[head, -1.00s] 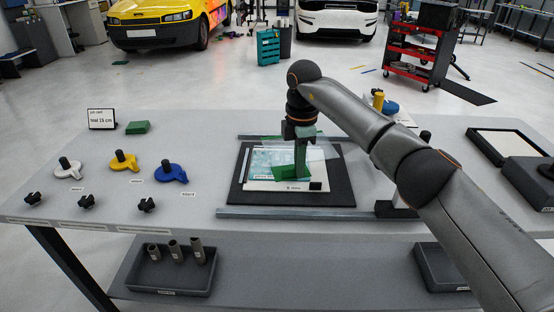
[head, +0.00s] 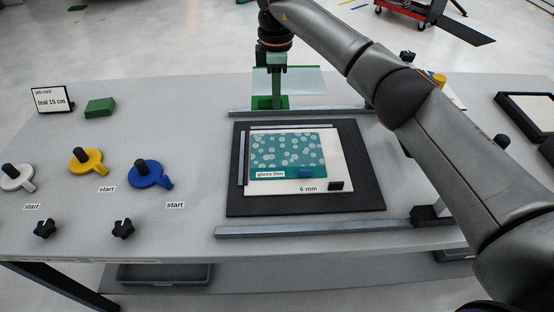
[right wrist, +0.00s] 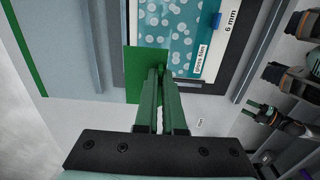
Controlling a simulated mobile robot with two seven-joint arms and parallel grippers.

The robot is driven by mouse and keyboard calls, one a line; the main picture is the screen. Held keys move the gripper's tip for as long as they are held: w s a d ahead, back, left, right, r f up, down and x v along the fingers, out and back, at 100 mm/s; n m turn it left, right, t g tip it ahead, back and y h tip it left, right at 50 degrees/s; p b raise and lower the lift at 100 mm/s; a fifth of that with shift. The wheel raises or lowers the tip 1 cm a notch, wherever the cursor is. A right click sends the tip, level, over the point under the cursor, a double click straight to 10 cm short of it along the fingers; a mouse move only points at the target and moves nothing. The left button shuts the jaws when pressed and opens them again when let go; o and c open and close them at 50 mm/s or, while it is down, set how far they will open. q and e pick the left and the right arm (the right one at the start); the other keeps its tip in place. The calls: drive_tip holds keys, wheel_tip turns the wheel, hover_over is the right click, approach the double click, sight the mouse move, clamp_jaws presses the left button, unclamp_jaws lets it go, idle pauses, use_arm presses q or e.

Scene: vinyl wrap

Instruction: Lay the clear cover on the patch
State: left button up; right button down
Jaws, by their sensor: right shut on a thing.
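The patch (head: 288,150) is a teal sheet with white dots and a "gloss film" label. It lies on a white board (head: 262,187) marked "6 mm", on a black mat (head: 366,190). My right gripper (head: 269,97) points down behind the mat, near the back rail. It is shut on the clear cover (head: 305,80), a see-through sheet behind the patch in the head view, apart from it. A green plate (right wrist: 140,75) shows at the fingers in the right wrist view, partly hiding the patch (right wrist: 172,22).
Metal rails run behind (head: 345,107) and in front (head: 340,228) of the mat. Blue (head: 147,174), yellow (head: 87,162) and white (head: 16,178) handled discs stand at left, with a green block (head: 100,107) and a job card (head: 50,100). My right arm crosses the right side.

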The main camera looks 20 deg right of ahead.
drive_tip(key=s+a+f+p, duration=0.2)
drive_tip(key=s+a+f, duration=0.1)
drive_tip(key=s, duration=0.5)
hover_over(273, 188)
drive_tip(key=w, duration=0.1)
drive_tip(key=f, duration=0.5)
drive_tip(key=shift+d+p, duration=0.3)
drive_tip(key=shift+p, duration=0.05)
drive_tip(key=shift+s+a+f, duration=0.15)
drive_tip(key=shift+s+f, duration=0.15)
drive_tip(key=shift+f, duration=0.2)
drive_tip(key=f, duration=0.3)
drive_tip(key=shift+s+f, duration=0.15)
drive_tip(key=shift+s, duration=0.1)
drive_tip(key=shift+a+f, duration=0.1)
drive_tip(key=shift+f, duration=0.05)
drive_tip(key=shift+f, duration=0.1)
drive_tip(key=c, duration=1.5)
unclamp_jaws()
drive_tip(key=o, duration=0.5)
